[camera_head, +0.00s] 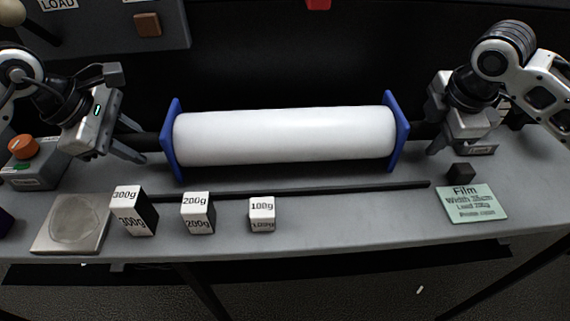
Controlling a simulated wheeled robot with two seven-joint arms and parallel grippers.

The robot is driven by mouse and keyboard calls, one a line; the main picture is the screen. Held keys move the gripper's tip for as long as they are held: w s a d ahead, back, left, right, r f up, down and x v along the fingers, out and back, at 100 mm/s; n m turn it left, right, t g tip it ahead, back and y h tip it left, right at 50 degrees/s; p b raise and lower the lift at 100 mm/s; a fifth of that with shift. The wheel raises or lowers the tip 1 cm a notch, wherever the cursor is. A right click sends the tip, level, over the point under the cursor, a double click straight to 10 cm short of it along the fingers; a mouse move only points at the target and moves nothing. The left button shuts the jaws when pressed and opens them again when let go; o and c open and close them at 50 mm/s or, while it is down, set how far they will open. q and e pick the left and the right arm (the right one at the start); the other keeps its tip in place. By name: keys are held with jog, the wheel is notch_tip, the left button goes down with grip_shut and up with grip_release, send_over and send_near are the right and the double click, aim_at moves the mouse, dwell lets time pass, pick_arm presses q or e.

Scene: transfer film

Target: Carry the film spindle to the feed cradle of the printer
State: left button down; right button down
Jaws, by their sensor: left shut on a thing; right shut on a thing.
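The film spindle (285,136) is a wide white roll with a blue flange at each end and a dark shaft. It lies crosswise over the back of the grey table, its right end slightly higher in the picture. My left gripper (143,145) is shut on the dark shaft just outside the left flange. My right gripper (430,143) is shut on the shaft outside the right flange; its fingertips are partly hidden. I cannot tell how far the roll is above the table. The printer's feed cradle is not clearly visible.
Weight blocks marked 300g (127,222), 200g (192,223) and 100g (259,223) stand along the front edge. A scale plate (72,225), an orange button box (27,175), a dark bar (330,188) and a green film card (470,203) are also on the table.

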pick_arm(q)
jog(key=shift+w+f+b, duration=0.1)
jog(key=shift+f+b, duration=0.3)
jog(key=shift+b, duration=0.05)
pick_arm(e)
jog(key=shift+w+f, duration=0.1)
jog(key=shift+f, duration=0.35)
pick_arm(q)
jog(key=c, duration=1.1)
grip_release()
pick_arm(e)
jog(key=c, duration=1.1)
grip_release()
jog(key=shift+r, duration=0.1)
pick_arm(q)
jog(key=shift+a+r, duration=0.1)
jog(key=shift+r, duration=0.05)
pick_arm(e)
jog(key=shift+s+r, duration=0.2)
jog(key=shift+r, duration=0.05)
pick_arm(q)
jog(key=v, duration=1.1)
jog(key=shift+s+a+r, duration=0.1)
jog(key=shift+s+r, duration=0.15)
jog(key=shift+r, duration=0.05)
pick_arm(e)
jog(key=v, duration=1.1)
jog(key=shift+s+r, duration=0.1)
jog(key=shift+r, duration=0.15)
